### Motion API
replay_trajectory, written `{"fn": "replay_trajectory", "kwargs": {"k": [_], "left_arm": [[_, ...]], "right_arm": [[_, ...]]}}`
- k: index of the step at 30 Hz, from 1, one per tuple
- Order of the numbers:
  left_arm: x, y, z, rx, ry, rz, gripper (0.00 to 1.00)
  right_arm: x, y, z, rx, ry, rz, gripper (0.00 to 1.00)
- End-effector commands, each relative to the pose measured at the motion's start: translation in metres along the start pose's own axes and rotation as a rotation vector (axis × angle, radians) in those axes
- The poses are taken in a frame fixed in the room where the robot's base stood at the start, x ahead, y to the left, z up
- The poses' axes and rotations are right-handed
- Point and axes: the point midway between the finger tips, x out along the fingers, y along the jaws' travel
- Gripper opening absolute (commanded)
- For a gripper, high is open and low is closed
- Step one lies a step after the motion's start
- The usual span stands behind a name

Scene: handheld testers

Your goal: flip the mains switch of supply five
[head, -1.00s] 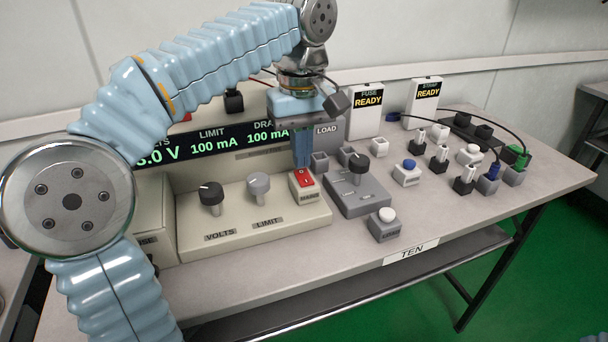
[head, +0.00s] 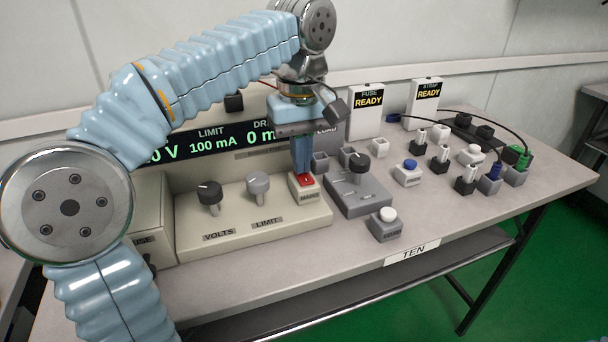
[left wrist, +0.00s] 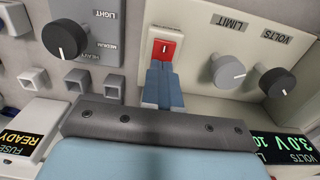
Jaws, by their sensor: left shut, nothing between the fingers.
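The mains switch is a red rocker (head: 305,181) in a pale housing at the right end of a beige supply (head: 250,222). My left gripper (head: 302,172) is shut and empty, pointing down at the rocker's rear part. The tips appear to touch it and cover part of it. In the left wrist view the shut fingertips (left wrist: 160,66) lie at the near edge of the red rocker (left wrist: 164,49). The supply's display (head: 215,143) is lit, with LIMIT 100 mA and a draw beginning with 0. My right gripper is not in view.
VOLTS (head: 209,193) and LIMIT (head: 258,184) knobs stand left of the switch. A grey load box (head: 372,196) with a black knob stands close on its right. Blue and white buttons, plugs, cables and READY signs (head: 368,99) fill the bench's right side.

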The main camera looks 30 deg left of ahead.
Motion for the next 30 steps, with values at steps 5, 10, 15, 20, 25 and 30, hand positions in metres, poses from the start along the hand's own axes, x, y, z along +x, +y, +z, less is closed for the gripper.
{"fn": "replay_trajectory", "kwargs": {"k": [5,10,15,20,25,30], "left_arm": [[0.002,0.000,0.000,0.001,-0.004,-0.005,0.00],[-0.013,0.000,0.000,0.001,-0.004,-0.005,0.00],[-0.028,0.000,0.000,0.001,-0.003,-0.004,0.00],[-0.042,0.000,0.000,0.001,-0.003,-0.004,0.00],[-0.054,0.001,0.000,0.001,-0.002,-0.002,0.00],[-0.068,0.000,0.000,0.001,-0.002,-0.003,0.00]], "right_arm": [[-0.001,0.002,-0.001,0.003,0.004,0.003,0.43],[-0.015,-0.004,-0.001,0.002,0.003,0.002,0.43],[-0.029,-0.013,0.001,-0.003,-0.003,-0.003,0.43],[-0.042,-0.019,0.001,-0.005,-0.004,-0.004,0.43],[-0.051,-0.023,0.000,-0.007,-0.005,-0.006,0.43],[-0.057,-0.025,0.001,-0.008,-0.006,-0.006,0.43]]}}
